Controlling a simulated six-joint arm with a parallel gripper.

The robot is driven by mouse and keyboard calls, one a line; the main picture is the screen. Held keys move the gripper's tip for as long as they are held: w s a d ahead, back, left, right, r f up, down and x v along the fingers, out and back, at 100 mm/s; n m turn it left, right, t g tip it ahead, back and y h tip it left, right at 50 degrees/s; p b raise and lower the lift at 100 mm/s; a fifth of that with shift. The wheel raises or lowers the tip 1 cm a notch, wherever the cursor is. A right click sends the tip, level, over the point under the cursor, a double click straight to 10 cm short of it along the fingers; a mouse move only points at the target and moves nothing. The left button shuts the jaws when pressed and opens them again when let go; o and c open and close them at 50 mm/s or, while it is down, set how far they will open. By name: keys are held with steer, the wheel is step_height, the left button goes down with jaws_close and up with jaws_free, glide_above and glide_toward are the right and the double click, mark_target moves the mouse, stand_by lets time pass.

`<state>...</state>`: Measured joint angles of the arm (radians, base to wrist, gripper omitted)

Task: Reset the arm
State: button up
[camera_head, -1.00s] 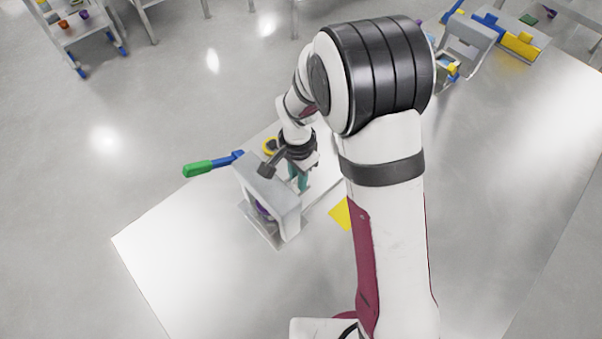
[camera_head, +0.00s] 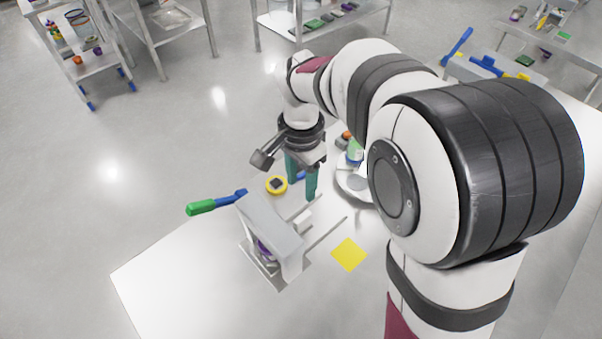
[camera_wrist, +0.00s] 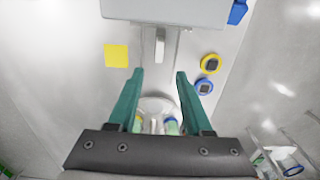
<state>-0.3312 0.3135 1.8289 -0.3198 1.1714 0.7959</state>
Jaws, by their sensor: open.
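My gripper (camera_head: 302,178) has two teal fingers and hangs over the table, above and behind the grey press-like device. It also shows in the wrist view (camera_wrist: 158,75), with its fingers apart and nothing between them. The grey device (camera_head: 272,232) has a blue lever with a green handle (camera_head: 202,207) sticking out to the left. A purple part (camera_head: 264,247) sits under its hood. In the wrist view the device (camera_wrist: 165,10) is at the top edge. My arm hides part of the table's right side.
A yellow square (camera_head: 349,254) lies on the table (camera_head: 170,280). A yellow round button (camera_head: 276,185) is left of the gripper, and a blue one (camera_wrist: 203,86) shows in the wrist view. A white round dish (camera_head: 352,186) holding small containers is right of the gripper. Shelves with items stand behind.

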step_height(320, 180, up, 2)
stand_by(0.5)
steer(key=s+d+n+y, duration=0.1)
steer(key=s+d, duration=0.3)
steer(key=s, duration=0.7)
steer(key=s+d+r+n, duration=0.1)
steer(key=s+d, duration=0.3)
steer(key=s, duration=0.7)
steer(key=shift+s+d+r+n+y, duration=0.15)
steer(key=shift+s+d+n+y, duration=0.2)
steer(key=shift+n, duration=0.35)
